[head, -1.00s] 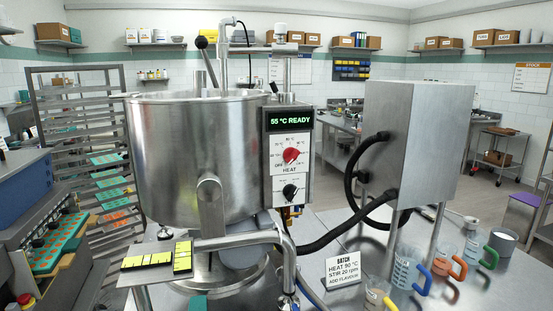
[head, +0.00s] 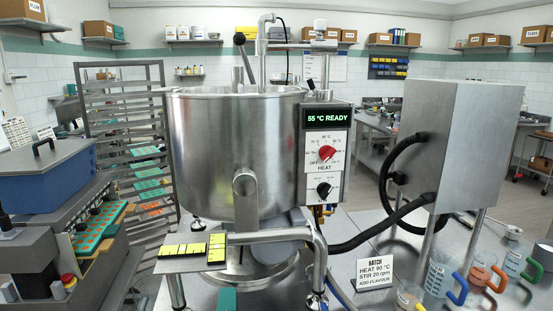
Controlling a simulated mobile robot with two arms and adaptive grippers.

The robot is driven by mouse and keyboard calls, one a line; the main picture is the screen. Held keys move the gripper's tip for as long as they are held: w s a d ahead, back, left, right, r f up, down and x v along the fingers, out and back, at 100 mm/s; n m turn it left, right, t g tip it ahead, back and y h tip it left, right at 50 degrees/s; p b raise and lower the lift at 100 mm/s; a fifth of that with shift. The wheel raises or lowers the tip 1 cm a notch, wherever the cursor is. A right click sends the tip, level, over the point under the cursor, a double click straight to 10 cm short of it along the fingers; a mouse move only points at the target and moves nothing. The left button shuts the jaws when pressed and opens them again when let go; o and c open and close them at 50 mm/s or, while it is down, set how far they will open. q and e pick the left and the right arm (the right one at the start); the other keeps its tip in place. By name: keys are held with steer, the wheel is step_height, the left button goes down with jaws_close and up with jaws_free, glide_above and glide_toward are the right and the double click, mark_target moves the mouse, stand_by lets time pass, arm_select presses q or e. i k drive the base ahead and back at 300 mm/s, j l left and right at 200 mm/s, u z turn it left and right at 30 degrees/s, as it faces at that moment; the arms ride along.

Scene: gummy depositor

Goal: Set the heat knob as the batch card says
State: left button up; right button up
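The red heat knob (head: 326,153) sits on the white dial plate of the control panel, on the right side of the steel kettle (head: 215,160). Its scale marks are too small to read surely. The green display (head: 327,117) above it reads "55 °C READY". A black knob (head: 324,190) is below it. The batch card (head: 375,273) stands on the table at the lower right and reads "HEAT 90 °C, STIR 20 rpm, ADD FLAVOUR". Neither of my grippers is in view.
A steel box (head: 457,135) on legs stands right of the panel, with black hoses (head: 392,222) running toward the kettle. Measuring jugs (head: 440,275) with coloured handles stand at the right front. A small shelf (head: 180,265) with yellow-black blocks juts out before the kettle.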

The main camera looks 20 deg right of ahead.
mark_target(326, 153)
steer(key=z, duration=1.45)
